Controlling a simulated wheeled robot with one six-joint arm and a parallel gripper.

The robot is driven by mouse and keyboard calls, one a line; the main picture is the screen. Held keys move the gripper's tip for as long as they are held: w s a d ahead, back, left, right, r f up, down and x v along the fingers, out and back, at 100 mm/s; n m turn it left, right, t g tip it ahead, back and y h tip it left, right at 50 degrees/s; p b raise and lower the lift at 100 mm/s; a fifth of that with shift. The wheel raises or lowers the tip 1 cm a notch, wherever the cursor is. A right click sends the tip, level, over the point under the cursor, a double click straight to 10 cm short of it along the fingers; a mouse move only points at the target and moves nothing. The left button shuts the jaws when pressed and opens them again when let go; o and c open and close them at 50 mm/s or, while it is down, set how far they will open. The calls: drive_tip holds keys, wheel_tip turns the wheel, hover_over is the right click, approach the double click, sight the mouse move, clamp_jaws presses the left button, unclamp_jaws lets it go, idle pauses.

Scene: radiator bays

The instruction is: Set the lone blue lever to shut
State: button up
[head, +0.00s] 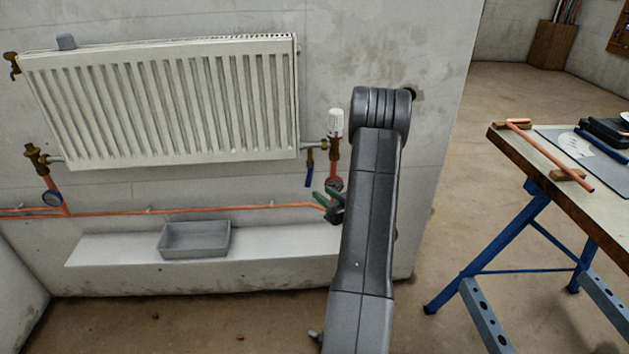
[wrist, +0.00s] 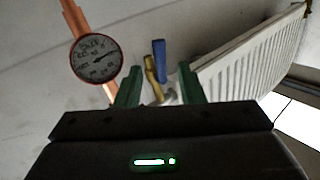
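The blue lever (head: 308,180) hangs downward from a small brass valve (head: 310,155) below the right end of the radiator. In the wrist view the blue lever (wrist: 159,61) stands above its brass body (wrist: 153,82), between the lines of the fingers. My gripper (head: 327,197) has green fingers and is just below and right of the lever in the head view. In the wrist view my gripper (wrist: 159,88) is open, with nothing between its fingertips; the lever appears beyond them. Contact is not visible.
A red-rimmed gauge (wrist: 96,59) on a copper pipe is close to the left finger; the white radiator (wrist: 245,60) is to the right. A white-capped valve (head: 335,124) stands above the gripper. A grey tray (head: 195,253) sits on the ledge. A workbench (head: 560,165) is at right.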

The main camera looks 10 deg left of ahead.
sight(308, 182)
drive_tip(key=x, duration=0.8)
drive_tip(key=shift+w+a, duration=0.2)
clamp_jaws()
